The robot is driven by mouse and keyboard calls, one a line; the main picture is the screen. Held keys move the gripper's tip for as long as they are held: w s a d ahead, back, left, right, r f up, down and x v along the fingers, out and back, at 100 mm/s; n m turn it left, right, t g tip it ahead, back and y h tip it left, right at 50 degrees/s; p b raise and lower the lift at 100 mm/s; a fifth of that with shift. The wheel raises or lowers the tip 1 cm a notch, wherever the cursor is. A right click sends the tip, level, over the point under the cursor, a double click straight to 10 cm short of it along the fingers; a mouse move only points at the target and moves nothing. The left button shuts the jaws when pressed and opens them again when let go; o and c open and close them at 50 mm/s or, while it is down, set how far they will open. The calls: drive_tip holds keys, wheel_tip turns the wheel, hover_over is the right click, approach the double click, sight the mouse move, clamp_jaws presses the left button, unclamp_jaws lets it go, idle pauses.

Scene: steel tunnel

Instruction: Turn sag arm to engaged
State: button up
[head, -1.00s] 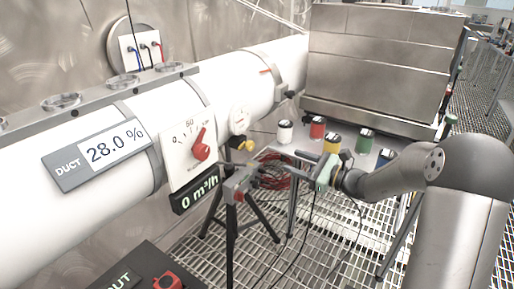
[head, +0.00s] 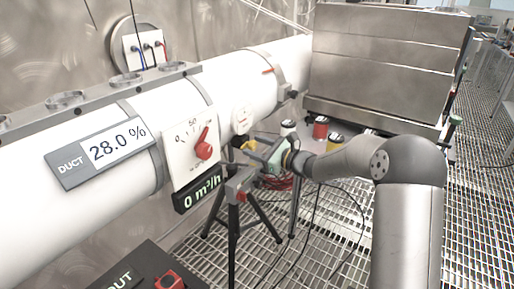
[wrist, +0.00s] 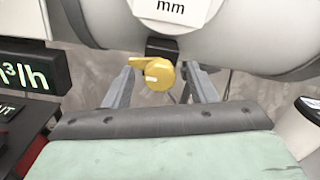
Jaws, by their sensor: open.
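A yellow knob with a short arm (wrist: 158,73) sits on a black mount under a white plate marked "mm" (wrist: 174,8) on the duct; it seems to be the sag arm. Its arm points left in the wrist view, and a white mark shows on its round face. My gripper (wrist: 160,88) is open, its two fingers to the left and right of the knob, with gaps visible on both sides. In the head view the knob (head: 248,144) shows partly, just beyond my gripper (head: 253,150). No engaged label is readable.
The white duct (head: 120,115) runs along the wall. A white panel with a red dial (head: 203,150) and a "0 m³/h" display (head: 197,193) are left of my gripper. A tripod (head: 233,225) stands below. Coloured-label jars (head: 320,128) stand behind my arm.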

drive_tip(key=c, duration=1)
drive_tip(key=m+p, duration=0.2)
drive_tip(key=p, duration=0.1)
drive_tip(key=shift+r+m, duration=0.25)
drive_tip(key=shift+m, duration=0.15)
drive_tip(key=m+p, duration=0.6)
drive_tip(key=p, duration=0.1)
drive_tip(key=shift+p, duration=0.35)
drive_tip(key=m+p, duration=0.5)
drive_tip(key=shift+d+m+p, duration=0.1)
drive_tip(key=shift+m+p, duration=0.2)
drive_tip(key=shift+f+m+p, duration=0.25)
drive_tip(key=shift+m+p, duration=1.1)
drive_tip(key=shift+m, duration=0.35)
